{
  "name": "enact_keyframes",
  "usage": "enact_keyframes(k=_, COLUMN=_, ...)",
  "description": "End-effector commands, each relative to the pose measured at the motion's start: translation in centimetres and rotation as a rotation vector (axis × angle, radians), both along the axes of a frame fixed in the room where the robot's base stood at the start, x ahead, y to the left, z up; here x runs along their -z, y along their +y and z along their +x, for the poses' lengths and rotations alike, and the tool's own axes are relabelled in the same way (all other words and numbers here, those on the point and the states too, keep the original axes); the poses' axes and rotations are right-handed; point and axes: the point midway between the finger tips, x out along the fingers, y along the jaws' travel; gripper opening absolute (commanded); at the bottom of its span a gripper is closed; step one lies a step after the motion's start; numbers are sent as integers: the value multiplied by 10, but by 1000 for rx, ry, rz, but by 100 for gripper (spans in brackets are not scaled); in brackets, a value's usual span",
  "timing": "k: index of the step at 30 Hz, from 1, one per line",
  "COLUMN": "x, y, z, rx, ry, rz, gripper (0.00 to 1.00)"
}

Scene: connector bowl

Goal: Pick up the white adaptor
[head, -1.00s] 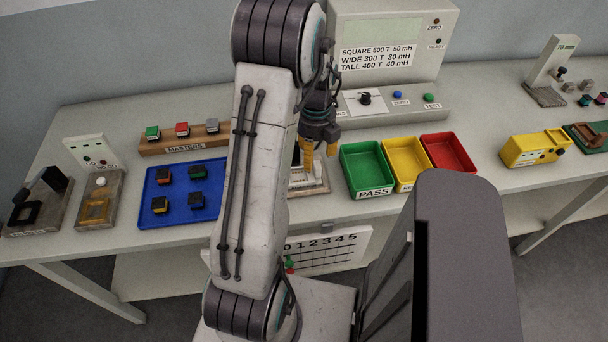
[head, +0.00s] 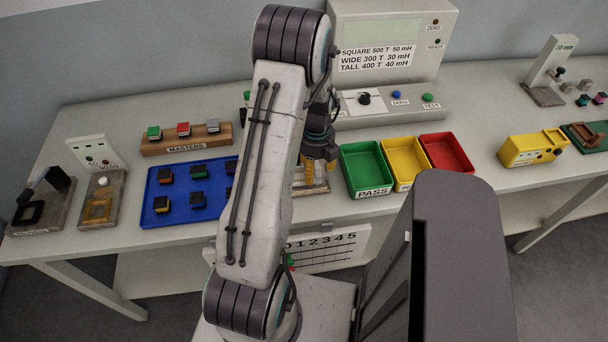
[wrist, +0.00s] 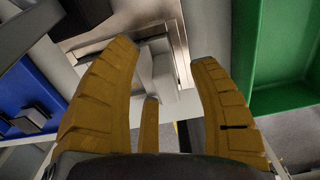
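My gripper (head: 316,172) is above a pale fixture (head: 298,189) on the bench, left of the green tray. In the wrist view its yellow fingers (wrist: 166,56) are spread, with a gap between the tips. A pale, white-grey stepped piece (wrist: 162,72) shows between and beyond the fingertips, beside the metal plate of the fixture; it looks like the white adaptor, but its outline is partly hidden by the left finger. I cannot tell whether a finger touches it. In the head view my arm and gripper hide it.
The green PASS tray (head: 347,167) stands close to the right of my gripper, with a yellow tray (head: 407,187) and a red tray (head: 460,141) beyond. A blue tray (head: 150,205) with dark parts lies left. A grey test meter (head: 425,75) stands behind.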

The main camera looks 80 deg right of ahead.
Motion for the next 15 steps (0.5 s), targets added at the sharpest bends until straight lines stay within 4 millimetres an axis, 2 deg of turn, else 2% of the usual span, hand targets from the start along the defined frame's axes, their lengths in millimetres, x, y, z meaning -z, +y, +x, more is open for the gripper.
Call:
enact_keyframes(k=2, x=0, y=0, z=0, rx=0, ry=0, rz=0, gripper=47)
enact_keyframes(k=15, x=0, y=0, z=0, rx=0, ry=0, rz=0, gripper=8)
